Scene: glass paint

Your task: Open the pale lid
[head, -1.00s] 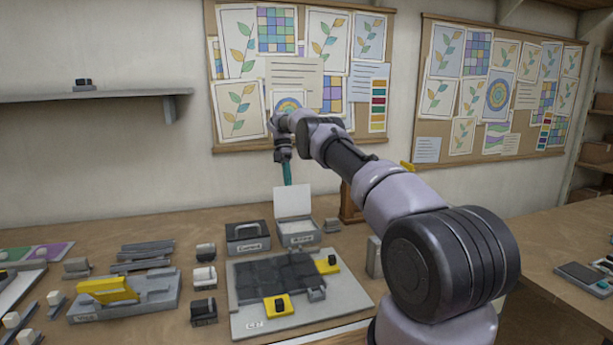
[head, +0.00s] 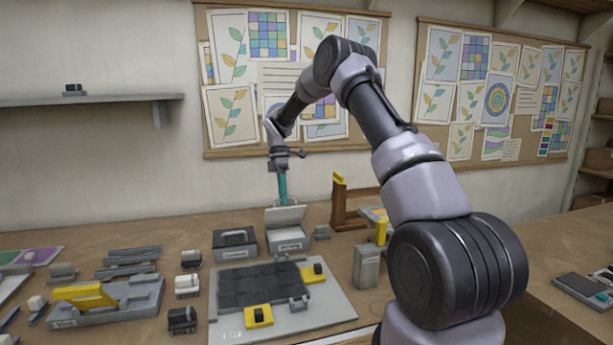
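The pale lid (head: 286,214) belongs to the small grey box (head: 289,243) with a pale front label, at the back of the table. The lid is off the closed position and tilted, and it looks foreshortened; its exact angle is hard to tell. My gripper (head: 282,190) points down just above and behind the lid, with a narrow teal part at its tip. The tip's lower end is close to the lid's upper edge; whether they touch is unclear. The finger gap is too small to see.
A dark-lidded box (head: 235,245) with a handle stands left of the pale-lidded box. In front lies a board (head: 335,300) with dark tiles and yellow clamps. A grey canister (head: 367,266) and a wooden stand (head: 339,205) are to the right.

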